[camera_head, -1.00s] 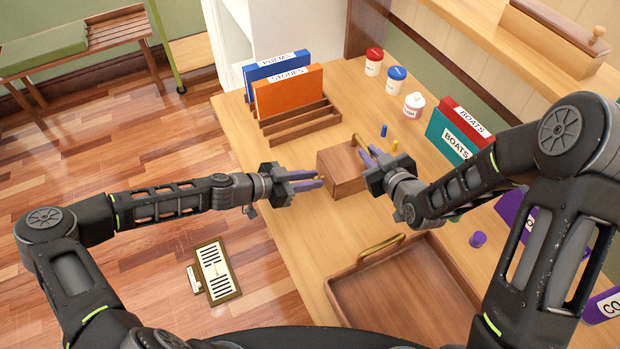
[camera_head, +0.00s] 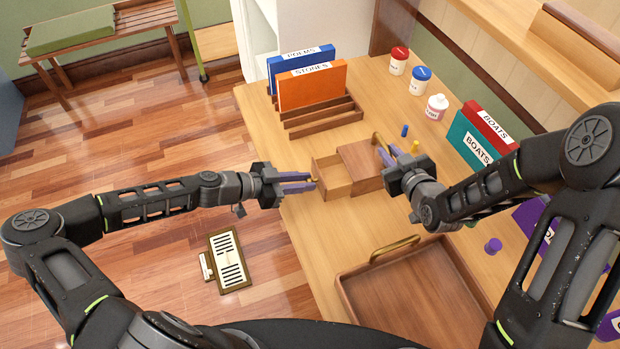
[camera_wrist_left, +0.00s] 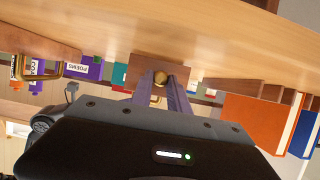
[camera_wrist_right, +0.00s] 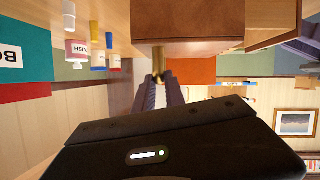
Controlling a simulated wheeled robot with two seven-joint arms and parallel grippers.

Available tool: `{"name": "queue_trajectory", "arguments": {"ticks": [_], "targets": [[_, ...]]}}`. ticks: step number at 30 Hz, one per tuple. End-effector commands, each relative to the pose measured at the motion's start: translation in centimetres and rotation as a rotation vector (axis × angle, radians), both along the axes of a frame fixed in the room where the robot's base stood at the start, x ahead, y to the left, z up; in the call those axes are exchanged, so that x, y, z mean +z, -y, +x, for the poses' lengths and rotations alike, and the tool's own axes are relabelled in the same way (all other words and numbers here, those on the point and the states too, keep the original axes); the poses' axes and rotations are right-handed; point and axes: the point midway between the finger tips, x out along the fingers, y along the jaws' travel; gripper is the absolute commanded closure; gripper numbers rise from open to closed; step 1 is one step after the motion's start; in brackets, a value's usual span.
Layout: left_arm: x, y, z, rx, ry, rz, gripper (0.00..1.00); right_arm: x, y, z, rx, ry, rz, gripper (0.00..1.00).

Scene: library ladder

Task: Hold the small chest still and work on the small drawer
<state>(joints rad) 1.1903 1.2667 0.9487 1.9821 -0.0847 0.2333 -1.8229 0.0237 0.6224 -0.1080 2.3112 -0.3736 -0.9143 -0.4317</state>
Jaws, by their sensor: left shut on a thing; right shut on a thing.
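The small wooden chest (camera_head: 366,160) stands on the table between my grippers. Its small drawer (camera_head: 334,176) is pulled out toward the left, and its inside looks empty. My left gripper (camera_head: 312,182) is shut on the drawer's brass knob, which shows between the fingers in the left wrist view (camera_wrist_left: 160,77). My right gripper (camera_head: 384,155) is shut on the brass handle (camera_head: 377,139) at the chest's other side. In the right wrist view the handle (camera_wrist_right: 158,62) sits between the fingertips, against the chest (camera_wrist_right: 188,22).
A wooden tray (camera_head: 352,293) with a brass handle lies in front of the chest. A rack (camera_head: 318,124) with blue and orange books stands behind. Several jars (camera_head: 437,107), small pegs (camera_head: 415,147) and red and teal books (camera_head: 470,140) are at the right.

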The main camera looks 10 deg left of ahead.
Motion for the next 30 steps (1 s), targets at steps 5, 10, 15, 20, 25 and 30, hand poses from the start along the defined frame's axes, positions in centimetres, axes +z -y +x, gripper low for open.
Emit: {"name": "queue_trajectory", "arguments": {"ticks": [5, 10, 15, 20, 25, 30], "targets": [[0.0, 0.0, 0.1, 0.002, 0.000, 0.001, 0.74, -0.1, 0.2, 0.0, -0.002, -0.002, -0.002, 1.00], [0.0, 0.0, 0.0, 0.001, 0.000, 0.000, 0.60, -0.1, 0.1, 0.0, -0.002, -0.001, -0.001, 1.00], [0.0, 0.1, 0.0, 0.000, 0.000, 0.000, 0.59, -0.1, 0.1, 0.0, -0.002, -0.001, -0.001, 1.00], [0.0, -0.1, -0.1, 0.000, -0.001, 0.000, 0.59, -0.1, 0.1, 0.0, -0.002, -0.001, -0.001, 1.00], [0.6, -1.4, -0.7, 0.003, 0.000, 0.001, 0.59, -0.1, 0.1, 0.0, -0.001, -0.001, -0.001, 1.00], [1.7, -3.9, -2.0, 0.004, 0.000, 0.002, 0.59, -0.1, 0.1, 0.0, -0.001, -0.001, -0.001, 1.00]]}}
